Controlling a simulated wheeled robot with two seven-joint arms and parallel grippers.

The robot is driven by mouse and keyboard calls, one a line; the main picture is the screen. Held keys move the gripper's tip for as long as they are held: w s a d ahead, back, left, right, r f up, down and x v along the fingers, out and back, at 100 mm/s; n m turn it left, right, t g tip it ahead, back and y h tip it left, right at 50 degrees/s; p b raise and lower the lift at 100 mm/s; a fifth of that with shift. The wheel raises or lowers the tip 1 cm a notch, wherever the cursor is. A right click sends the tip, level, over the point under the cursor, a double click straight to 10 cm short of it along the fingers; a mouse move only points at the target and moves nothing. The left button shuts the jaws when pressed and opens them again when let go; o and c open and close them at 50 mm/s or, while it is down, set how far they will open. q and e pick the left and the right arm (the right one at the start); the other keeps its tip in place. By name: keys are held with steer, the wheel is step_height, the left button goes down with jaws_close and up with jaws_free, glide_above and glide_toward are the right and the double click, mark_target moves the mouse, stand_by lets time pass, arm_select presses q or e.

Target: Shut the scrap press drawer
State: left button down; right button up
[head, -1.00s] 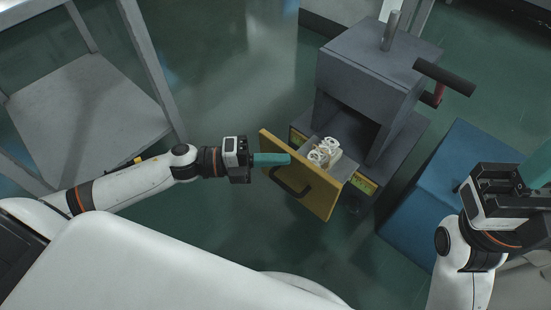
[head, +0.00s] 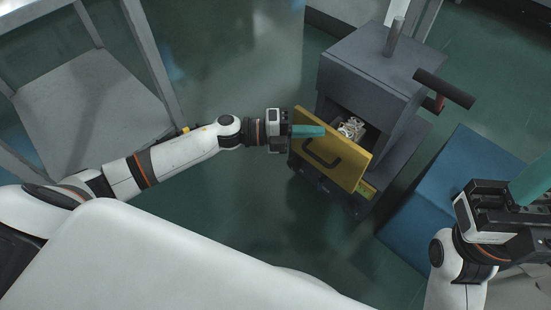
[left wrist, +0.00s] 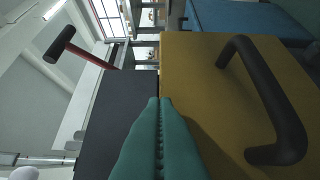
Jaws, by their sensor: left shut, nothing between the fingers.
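The scrap press (head: 368,75) is a dark grey box in the middle of the head view. Its drawer has a yellow front (head: 333,148) with a black handle (head: 322,155) and stands partly out, with white scrap (head: 351,128) in it. My left gripper (head: 322,131) is shut and empty, its teal fingers at the upper left part of the yellow front. In the left wrist view the shut fingers (left wrist: 160,105) point at the edge of the yellow front (left wrist: 210,75), left of the handle (left wrist: 262,100). Contact looks likely but is hard to tell. My right gripper (head: 530,185) is at the right edge, partly cut off.
A blue box (head: 432,195) stands to the right of the press. A grey table or shelf (head: 90,110) is at the left. The press has a lever with a black grip (head: 444,88). The green floor between shelf and press is clear.

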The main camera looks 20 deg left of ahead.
mark_target(314, 121)
arm_select(q)
steer(key=w, duration=0.1)
steer(key=w+d, duration=0.1)
steer(key=w, duration=0.1)
steer(key=shift+w+d, duration=0.1)
steer(key=shift+w, duration=0.1)
steer(key=shift+w+d, duration=0.15)
steer(key=shift+w, duration=0.25)
